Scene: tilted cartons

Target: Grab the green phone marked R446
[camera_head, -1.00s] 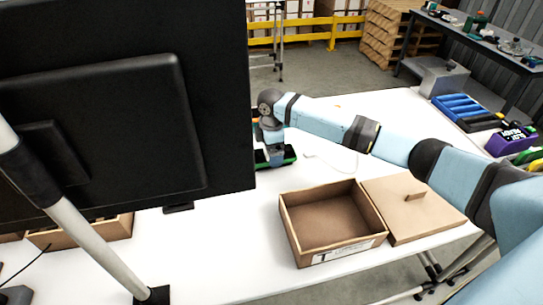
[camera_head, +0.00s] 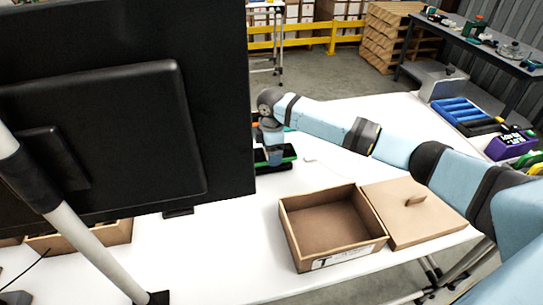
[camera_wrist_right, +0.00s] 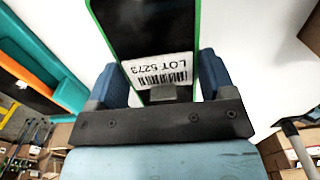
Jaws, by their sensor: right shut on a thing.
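A dark phone with a green edge (camera_wrist_right: 145,30) shows in the right wrist view. Its white label reads "LOT 5273", and I see no R446 on it. My right gripper (camera_wrist_right: 163,86) is shut on this phone, one blue finger on each side. In the head view the green-edged phone (camera_head: 277,158) is at the table's far side, beside the big monitor, with my right gripper (camera_head: 272,152) at it. I cannot tell whether it touches the table. My left gripper is not in view.
A black monitor (camera_head: 100,120) blocks the left of the head view. An open, empty brown box (camera_head: 300,250) stands at the front, its lid (camera_head: 410,215) to the right. A blue tray (camera_head: 465,112) and a purple bin (camera_head: 508,146) are at the right.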

